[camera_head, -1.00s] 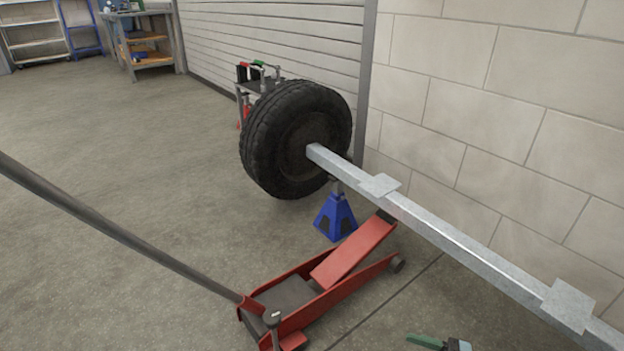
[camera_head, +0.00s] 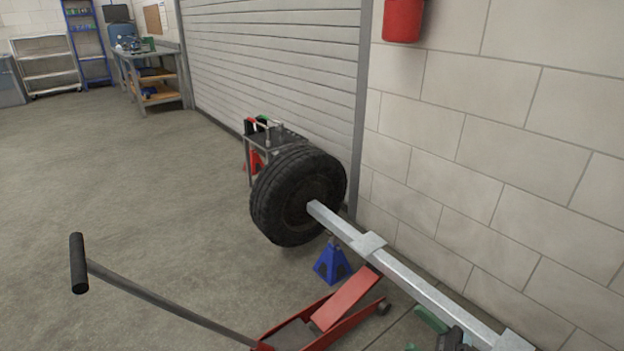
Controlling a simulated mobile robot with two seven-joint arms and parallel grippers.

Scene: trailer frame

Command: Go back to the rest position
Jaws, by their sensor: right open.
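My right gripper (camera_head: 417,331) shows at the bottom edge, right of centre. It has green fingers, set apart, with a dark body beside them. It is open with nothing seen between the fingers, and its lower part is cut off by the frame. It appears close to the grey metal axle beam (camera_head: 420,291); I cannot tell the exact gap. My left gripper is not in view.
A black tyre (camera_head: 278,205) sits on the beam's far end. A blue jack stand (camera_head: 332,262) and a red floor jack (camera_head: 345,302) stand below; the jack's handle (camera_head: 79,263) reaches left. A tool cart (camera_head: 262,145) stands behind. The left floor is clear.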

